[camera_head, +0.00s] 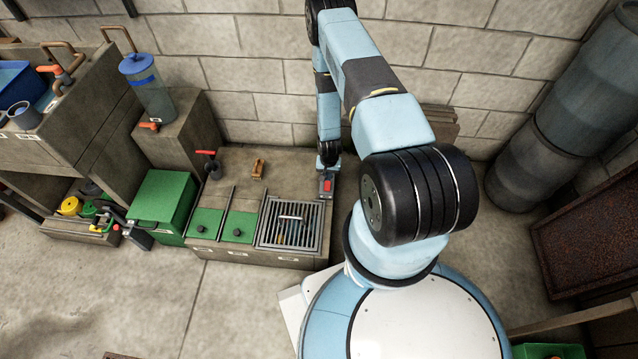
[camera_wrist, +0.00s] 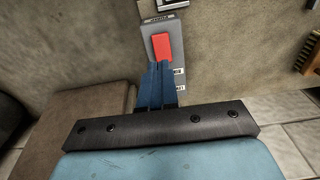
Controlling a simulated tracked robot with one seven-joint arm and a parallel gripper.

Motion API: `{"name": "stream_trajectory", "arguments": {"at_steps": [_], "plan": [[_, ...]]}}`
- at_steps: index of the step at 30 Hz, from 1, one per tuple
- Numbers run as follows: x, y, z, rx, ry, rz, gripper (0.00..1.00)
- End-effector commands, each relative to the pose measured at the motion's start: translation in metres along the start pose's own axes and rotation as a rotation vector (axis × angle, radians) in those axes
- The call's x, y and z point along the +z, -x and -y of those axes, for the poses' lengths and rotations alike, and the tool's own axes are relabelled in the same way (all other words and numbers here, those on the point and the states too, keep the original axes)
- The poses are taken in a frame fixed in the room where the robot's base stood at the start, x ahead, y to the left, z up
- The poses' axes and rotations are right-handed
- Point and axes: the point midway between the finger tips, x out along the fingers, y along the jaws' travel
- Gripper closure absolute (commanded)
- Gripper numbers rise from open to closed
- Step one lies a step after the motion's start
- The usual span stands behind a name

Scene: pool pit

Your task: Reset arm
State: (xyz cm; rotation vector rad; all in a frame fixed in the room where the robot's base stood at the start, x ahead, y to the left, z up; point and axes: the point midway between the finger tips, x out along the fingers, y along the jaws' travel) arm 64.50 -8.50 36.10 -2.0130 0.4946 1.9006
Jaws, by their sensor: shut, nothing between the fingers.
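My blue arm reaches over to the low concrete bench (camera_head: 275,168) in the head view, bent at a big black joint. My gripper (camera_wrist: 162,66) shows in the wrist view with its two blue fingers shut together and nothing between them. The fingertips are at the lower edge of a red rocker switch (camera_wrist: 161,46) on a grey box; I cannot tell whether they touch it. The switch also shows in the head view (camera_head: 327,185) at the bench's right end, just below the end of my arm. The fingers themselves are too small to make out there.
The bench holds a metal grate (camera_head: 291,222), green panels (camera_head: 240,227), a red-handled valve (camera_head: 209,163) and a small wooden-looking block (camera_head: 258,168). Left of it stand a green box (camera_head: 162,203) and a blue-lidded clear container (camera_head: 148,88). Large grey-blue drums (camera_head: 575,120) stand at right. Open floor lies in front.

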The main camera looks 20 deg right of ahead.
Motion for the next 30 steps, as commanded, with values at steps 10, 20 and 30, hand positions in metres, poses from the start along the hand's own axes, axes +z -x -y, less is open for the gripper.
{"name": "stream_trajectory", "arguments": {"at_steps": [10, 20, 30], "plan": [[0.001, 0.053, 0.005, -0.001, 0.008, 0.000, 1.00], [0.002, 0.067, 0.005, 0.000, 0.008, 0.001, 1.00], [-0.017, 0.098, 0.014, -0.009, 0.022, -0.014, 1.00]]}}
